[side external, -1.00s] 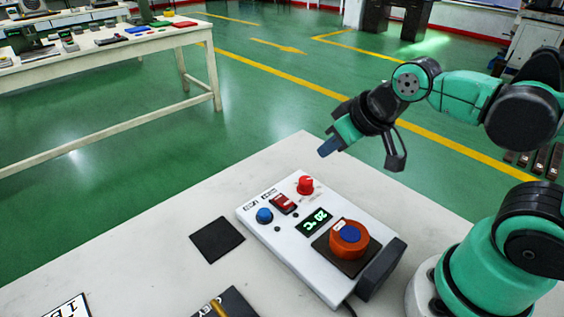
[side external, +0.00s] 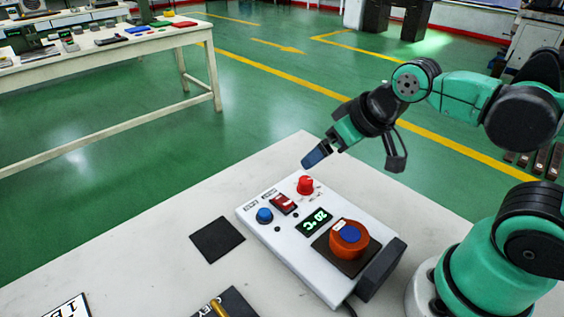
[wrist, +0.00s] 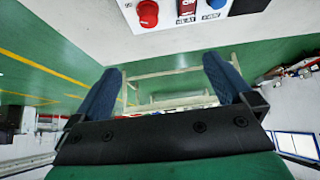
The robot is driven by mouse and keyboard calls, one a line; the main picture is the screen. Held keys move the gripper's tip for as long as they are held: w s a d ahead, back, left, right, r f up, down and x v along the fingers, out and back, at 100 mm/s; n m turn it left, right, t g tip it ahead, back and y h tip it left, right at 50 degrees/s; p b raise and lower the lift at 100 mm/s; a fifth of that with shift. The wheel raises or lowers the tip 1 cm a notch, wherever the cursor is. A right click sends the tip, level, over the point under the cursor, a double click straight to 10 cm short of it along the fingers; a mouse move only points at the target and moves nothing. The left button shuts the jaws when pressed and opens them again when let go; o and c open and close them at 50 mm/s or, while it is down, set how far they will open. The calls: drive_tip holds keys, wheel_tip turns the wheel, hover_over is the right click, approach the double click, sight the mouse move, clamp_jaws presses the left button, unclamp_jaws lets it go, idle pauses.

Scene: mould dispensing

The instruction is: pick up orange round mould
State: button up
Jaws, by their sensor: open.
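The orange round mould (side external: 348,240) sits on the dark square plate at the near right of the white control box, with a blue centre and a small white patch on top. My gripper (side external: 315,156) is above and behind the box's far end, away from the mould and touching nothing. In the wrist view my gripper (wrist: 160,85) has its two blue fingers spread wide with nothing between them. The mould is not in the wrist view.
The white box (side external: 290,246) carries a red knob (side external: 305,185), a red switch (side external: 284,204), a blue button (side external: 264,215) and a lit display (side external: 314,222). A black square pad (side external: 217,240) lies left of it. A brass-coloured rod (side external: 219,308) lies at the front edge.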

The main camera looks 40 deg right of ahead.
sight(348, 241)
drive_tip(key=s+a+f+g, duration=0.1)
drive_tip(key=s+g, duration=0.1)
drive_tip(key=s+a+f+g, duration=0.1)
drive_tip(key=s+f+g, duration=0.1)
drive_tip(key=s, duration=0.1)
drive_tip(key=s+a+f+g, duration=0.1)
drive_tip(key=s+g, duration=0.2)
drive_tip(key=shift+a+f, duration=0.2)
drive_tip(key=shift+f, duration=2.85)
drive_tip(key=c, duration=1.3)
